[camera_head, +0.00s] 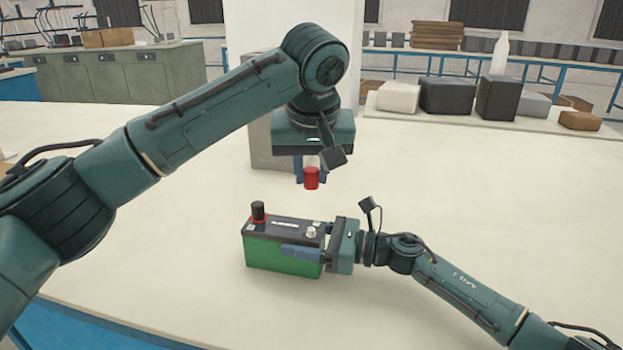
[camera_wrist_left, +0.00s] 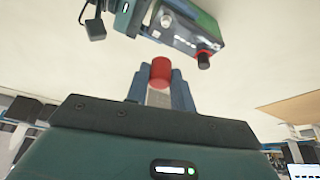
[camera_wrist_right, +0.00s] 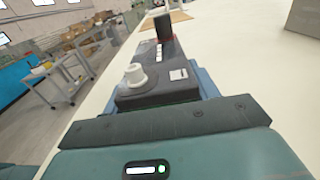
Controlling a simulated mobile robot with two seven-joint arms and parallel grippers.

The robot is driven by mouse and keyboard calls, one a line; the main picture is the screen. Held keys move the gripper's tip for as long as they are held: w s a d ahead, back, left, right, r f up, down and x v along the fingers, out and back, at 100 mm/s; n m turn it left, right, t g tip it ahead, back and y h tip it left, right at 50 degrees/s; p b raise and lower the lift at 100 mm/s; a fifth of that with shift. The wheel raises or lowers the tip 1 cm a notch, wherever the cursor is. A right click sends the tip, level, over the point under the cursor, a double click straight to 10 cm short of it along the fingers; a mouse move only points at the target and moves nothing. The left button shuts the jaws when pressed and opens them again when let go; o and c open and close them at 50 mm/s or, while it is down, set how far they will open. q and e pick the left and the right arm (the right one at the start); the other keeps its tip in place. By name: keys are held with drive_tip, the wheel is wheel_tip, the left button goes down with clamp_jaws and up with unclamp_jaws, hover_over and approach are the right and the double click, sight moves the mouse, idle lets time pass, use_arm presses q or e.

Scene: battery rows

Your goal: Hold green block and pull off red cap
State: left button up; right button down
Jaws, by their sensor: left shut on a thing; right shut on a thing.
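The green block (camera_head: 280,257) is a battery with a dark top, standing upright on the white table. Its top carries a black cap (camera_head: 258,211) on the left and a bare pale terminal (camera_head: 311,232) on the right. My right gripper (camera_head: 305,252) is shut on the block's right end; its dark top also fills the middle of the right wrist view (camera_wrist_right: 155,80). The red cap (camera_head: 312,178) is off the block, held in the air above and behind it. My left gripper (camera_head: 311,172) points down, shut on the red cap, which also shows between the fingers in the left wrist view (camera_wrist_left: 160,72).
A grey box (camera_head: 268,143) stands behind my left gripper, partly hidden. The table around the battery is clear.

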sight(311, 171)
use_arm(q)
drive_tip(key=o, duration=0.3)
drive_tip(key=c, duration=0.3)
drive_tip(key=shift+r, duration=0.7)
drive_tip(key=shift+r, duration=2.35)
use_arm(e)
drive_tip(key=shift+c, duration=1.8)
unclamp_jaws()
